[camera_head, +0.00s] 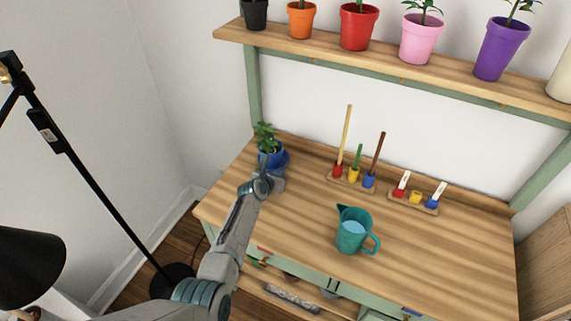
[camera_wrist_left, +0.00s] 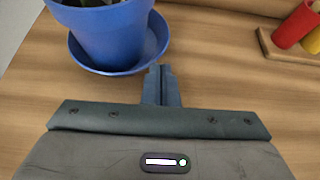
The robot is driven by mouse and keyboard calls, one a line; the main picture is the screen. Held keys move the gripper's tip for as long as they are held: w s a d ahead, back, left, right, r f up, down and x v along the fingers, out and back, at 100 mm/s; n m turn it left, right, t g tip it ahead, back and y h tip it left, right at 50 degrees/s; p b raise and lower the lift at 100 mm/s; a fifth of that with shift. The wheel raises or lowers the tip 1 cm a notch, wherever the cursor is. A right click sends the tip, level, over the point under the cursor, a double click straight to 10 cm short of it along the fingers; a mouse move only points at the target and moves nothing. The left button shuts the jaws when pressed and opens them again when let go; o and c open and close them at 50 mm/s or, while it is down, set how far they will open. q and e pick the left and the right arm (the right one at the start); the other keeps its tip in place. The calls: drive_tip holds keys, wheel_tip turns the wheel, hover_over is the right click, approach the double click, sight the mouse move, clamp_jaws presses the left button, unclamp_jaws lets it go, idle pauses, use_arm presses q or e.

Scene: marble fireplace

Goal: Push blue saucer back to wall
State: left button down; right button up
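The blue saucer (camera_head: 285,160) is at the back left of the wooden workbench, near the low back ledge. A blue pot with a green plant (camera_head: 266,143) stands on it. In the wrist view the saucer (camera_wrist_left: 157,42) shows as a curved rim around the base of the blue pot (camera_wrist_left: 112,38). My left gripper (camera_head: 264,163) is on the front side of the saucer. In the wrist view its fingers (camera_wrist_left: 161,86) are together and empty, with their tips close to the saucer rim. I cannot tell if they touch it. My right gripper is not in view.
A teal watering jug (camera_head: 352,235) stands at the bench's middle front. Two wooden holders (camera_head: 350,184) (camera_head: 412,205) with small coloured pots are along the back. A shelf (camera_head: 400,70) with several potted plants hangs above. The right bench top is clear. A black lamp stands at left.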

sight(283, 167)
use_arm(q)
drive_tip(key=shift+w+d+b, duration=0.25)
drive_tip(key=shift+w+b, duration=0.1)
drive_tip(key=shift+w, duration=0.3)
drive_tip(key=shift+w+d+b, duration=0.2)
drive_tip(key=shift+w+b, duration=0.1)
drive_tip(key=shift+w, duration=0.3)
drive_tip(key=shift+w+d+b, duration=0.25)
drive_tip(key=shift+w+b, duration=0.1)
drive_tip(key=shift+w, duration=0.3)
drive_tip(key=shift+s+a+r+p, duration=0.1)
drive_tip(key=shift+s+a+p, duration=0.1)
drive_tip(key=shift+s+p, duration=0.35)
drive_tip(key=shift+s+a+p, duration=0.25)
drive_tip(key=shift+s+p, duration=0.45)
drive_tip(key=shift+p, duration=0.05)
drive_tip(key=shift+s+a+p, duration=0.25)
drive_tip(key=shift+s+p, duration=0.2)
drive_tip(key=shift+s, duration=0.15)
drive_tip(key=shift+s+a+p, duration=0.2)
drive_tip(key=shift+s+p, duration=0.25)
drive_tip(key=shift+s, duration=0.1)
wheel_tip(283, 167, up, 8)
drive_tip(key=p, duration=0.8)
drive_tip(key=shift+p, duration=0.4)
